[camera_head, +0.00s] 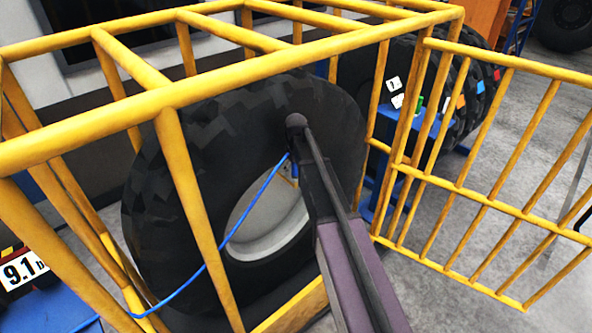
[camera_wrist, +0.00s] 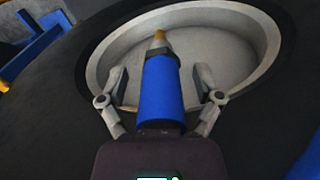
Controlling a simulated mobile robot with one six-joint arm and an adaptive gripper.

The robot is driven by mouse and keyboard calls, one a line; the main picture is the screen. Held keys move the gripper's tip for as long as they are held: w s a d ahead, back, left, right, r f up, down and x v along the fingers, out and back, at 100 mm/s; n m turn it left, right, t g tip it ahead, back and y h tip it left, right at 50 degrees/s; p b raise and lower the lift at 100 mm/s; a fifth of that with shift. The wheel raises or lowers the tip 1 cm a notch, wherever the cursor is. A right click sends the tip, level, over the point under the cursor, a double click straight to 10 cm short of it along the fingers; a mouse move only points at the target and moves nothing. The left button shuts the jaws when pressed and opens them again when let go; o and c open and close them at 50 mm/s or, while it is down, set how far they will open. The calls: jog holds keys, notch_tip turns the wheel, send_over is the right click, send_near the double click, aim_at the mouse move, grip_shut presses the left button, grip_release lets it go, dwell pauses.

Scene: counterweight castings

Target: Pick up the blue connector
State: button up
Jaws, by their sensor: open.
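The blue connector (camera_wrist: 163,97) is a blue cylinder with a dark collar and a brass-coloured tip. In the wrist view it lies between the two fingers of my gripper (camera_wrist: 160,84), pointing away toward a wheel rim. The fingers are spread, with a visible gap on each side of the connector near their tips. Its near end is hidden by my gripper's body. In the head view my arm reaches into the cage and mostly hides the gripper. A blue hose (camera_head: 246,212) runs from the lower left up to the gripper's area.
A big black tyre (camera_head: 160,205) with a pale rim (camera_head: 268,240) stands inside a yellow bar cage (camera_head: 185,180). The cage's barred gate (camera_head: 480,200) stands open at the right. More tyres (camera_head: 470,100) stand behind. Grey floor (camera_head: 440,290) is clear at the right.

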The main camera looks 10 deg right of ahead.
jog(key=c, duration=1.1)
jog(key=shift+c, duration=0.2)
jog(key=shift+r, duration=0.2)
notch_tip(320, 180, up, 4)
jog(key=p, duration=0.4)
jog(key=shift+f, duration=0.2)
jog(key=s+r+p, duration=0.1)
jog(key=s, duration=1.5)
jog(key=shift+f, duration=0.1)
jog(key=shift+f+b, duration=0.3)
jog(key=shift+b, duration=0.05)
jog(key=shift+d, duration=0.1)
